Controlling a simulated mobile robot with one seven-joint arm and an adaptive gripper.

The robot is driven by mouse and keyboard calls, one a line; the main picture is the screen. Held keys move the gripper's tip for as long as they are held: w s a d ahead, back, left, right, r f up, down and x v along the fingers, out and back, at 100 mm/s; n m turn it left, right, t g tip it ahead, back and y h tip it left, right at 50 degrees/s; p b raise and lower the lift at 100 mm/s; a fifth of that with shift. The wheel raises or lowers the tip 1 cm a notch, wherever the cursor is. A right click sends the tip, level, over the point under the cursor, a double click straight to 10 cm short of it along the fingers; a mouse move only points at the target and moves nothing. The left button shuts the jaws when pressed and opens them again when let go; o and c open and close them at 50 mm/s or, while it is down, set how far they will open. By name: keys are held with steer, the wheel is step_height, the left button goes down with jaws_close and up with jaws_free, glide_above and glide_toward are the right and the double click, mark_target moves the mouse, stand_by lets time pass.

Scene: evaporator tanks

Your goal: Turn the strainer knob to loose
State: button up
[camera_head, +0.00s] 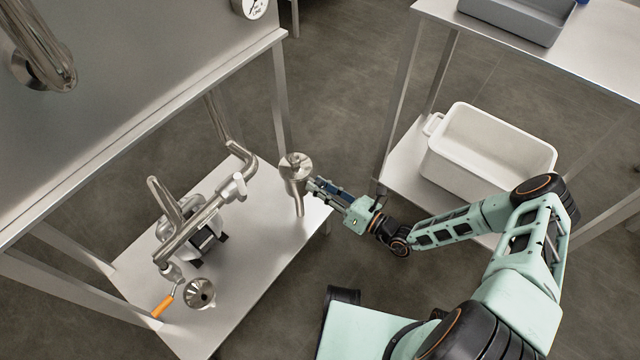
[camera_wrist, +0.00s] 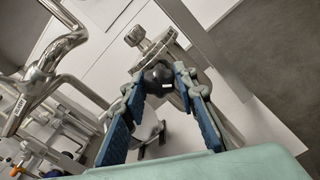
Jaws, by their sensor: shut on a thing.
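The strainer (camera_head: 296,172) is a steel, funnel-shaped body with a round top at the right end of the low steel shelf. My gripper (camera_head: 312,184) reaches it from the right, with its fingers against its side. In the wrist view the strainer knob (camera_wrist: 157,76) is a round black ball with a small white mark. The blue-padded fingers of my gripper (camera_wrist: 160,82) are shut on it, one on each side. The strainer's steel parts (camera_wrist: 137,36) show behind the knob. No label telling tight from loose is readable.
A steel pump with pipes (camera_head: 200,220) stands on the low shelf (camera_head: 262,262). An orange-handled valve (camera_head: 163,306) and a round steel fitting (camera_head: 200,292) are at its front. A large tank (camera_head: 130,90) stands above. A white tub (camera_head: 440,152) sits on the right rack. Open floor lies between.

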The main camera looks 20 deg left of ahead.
steer(key=shift+n+p, duration=0.55)
steer(key=shift+n, duration=1.25)
steer(key=o, duration=1.2)
steer(key=shift+c, duration=0.2)
steer(key=shift+d, duration=0.1)
steer(key=v, duration=1.2)
